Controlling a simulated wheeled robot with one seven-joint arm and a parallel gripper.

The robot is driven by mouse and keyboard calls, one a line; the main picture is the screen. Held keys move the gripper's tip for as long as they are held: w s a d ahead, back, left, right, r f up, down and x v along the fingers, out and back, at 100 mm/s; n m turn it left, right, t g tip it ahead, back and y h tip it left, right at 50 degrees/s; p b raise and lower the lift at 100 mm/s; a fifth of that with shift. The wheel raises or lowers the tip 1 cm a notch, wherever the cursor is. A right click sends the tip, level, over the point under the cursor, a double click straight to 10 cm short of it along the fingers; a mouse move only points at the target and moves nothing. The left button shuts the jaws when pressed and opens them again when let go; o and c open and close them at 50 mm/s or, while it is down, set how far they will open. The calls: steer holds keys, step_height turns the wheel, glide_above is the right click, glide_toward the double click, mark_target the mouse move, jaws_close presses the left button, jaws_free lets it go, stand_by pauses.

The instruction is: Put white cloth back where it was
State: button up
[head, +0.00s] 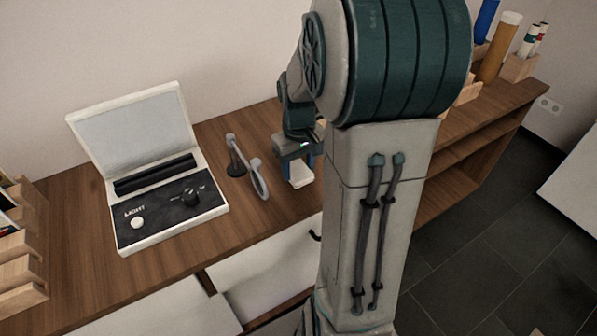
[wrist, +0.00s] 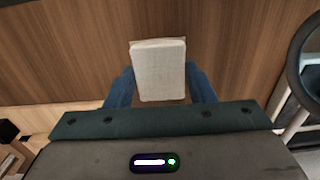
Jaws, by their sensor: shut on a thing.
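The white cloth (wrist: 158,72) is a small, flat, folded rectangle in the middle of the wrist view. My gripper (wrist: 160,88) is shut on it, with a blue finger on either side. In the head view my gripper (head: 296,160) points down over the wooden desk (head: 262,212), and the white cloth (head: 300,182) shows below the fingers. I cannot tell whether the cloth touches the desk top. My arm hides the part of the desk to the right of the gripper.
A grey stand with a ring (head: 259,178) is close to the left of my gripper. An open white case with a black panel (head: 170,208) lies further left. Wooden holders (head: 22,262) stand at the left edge, and more holders with tubes (head: 497,48) stand at the far right.

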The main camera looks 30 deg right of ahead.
mark_target(299, 170)
step_height(299, 170, down, 2)
steer(key=shift+f, duration=0.1)
steer(key=o, duration=0.9)
step_height(299, 170, up, 12)
steer(key=shift+r+p, duration=0.1)
steer(key=shift+p, duration=0.8)
